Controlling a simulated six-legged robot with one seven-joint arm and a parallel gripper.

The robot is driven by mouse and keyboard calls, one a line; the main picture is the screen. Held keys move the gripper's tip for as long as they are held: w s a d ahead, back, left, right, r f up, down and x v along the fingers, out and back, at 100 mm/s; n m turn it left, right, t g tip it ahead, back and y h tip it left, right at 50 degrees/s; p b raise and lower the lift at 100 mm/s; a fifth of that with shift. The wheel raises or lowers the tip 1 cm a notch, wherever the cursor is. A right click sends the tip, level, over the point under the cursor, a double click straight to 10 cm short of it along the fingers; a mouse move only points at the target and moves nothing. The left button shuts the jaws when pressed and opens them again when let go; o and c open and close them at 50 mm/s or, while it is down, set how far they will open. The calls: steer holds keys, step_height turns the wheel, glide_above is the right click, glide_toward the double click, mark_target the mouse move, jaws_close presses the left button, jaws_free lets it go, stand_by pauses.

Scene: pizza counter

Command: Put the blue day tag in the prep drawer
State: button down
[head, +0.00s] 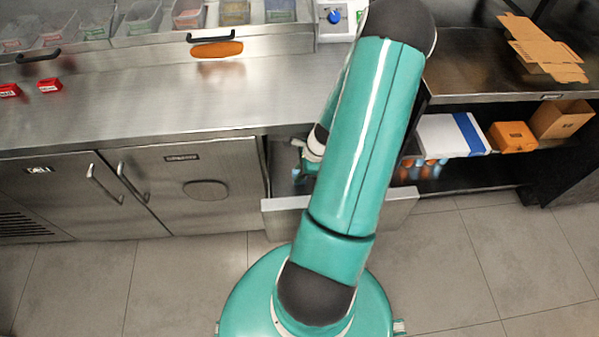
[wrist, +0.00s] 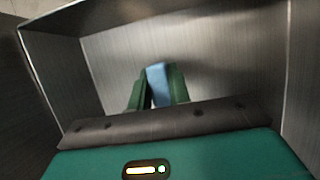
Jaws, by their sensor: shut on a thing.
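The blue day tag (wrist: 157,84) shows in the wrist view, upright between the two green fingers of my gripper (wrist: 158,90). My gripper is shut on it. Around them are the steel walls of the open prep drawer (wrist: 100,50), and the tag is over or inside it. I cannot tell whether the tag touches the drawer floor. In the head view the drawer (head: 285,204) is pulled out below the counter, and my arm covers its middle.
The steel counter (head: 150,100) has red tags (head: 49,85) at its left and an orange oval item (head: 216,49). Closed cabinet doors (head: 190,180) are left of the drawer. Shelves at right hold a white box (head: 450,135), an orange box (head: 512,136) and cardboard (head: 540,48).

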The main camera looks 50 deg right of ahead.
steer(key=shift+w+d+f, duration=0.25)
steer(key=shift+d+f, duration=0.05)
steer(key=shift+d, duration=0.1)
steer(key=shift+f, duration=0.3)
steer(key=shift+f, duration=0.1)
steer(key=c, duration=1.3)
jaws_free()
steer(key=shift+r, duration=0.3)
steer(key=shift+v, duration=1.25)
steer(key=s+d, duration=0.8)
steer(key=s, duration=0.1)
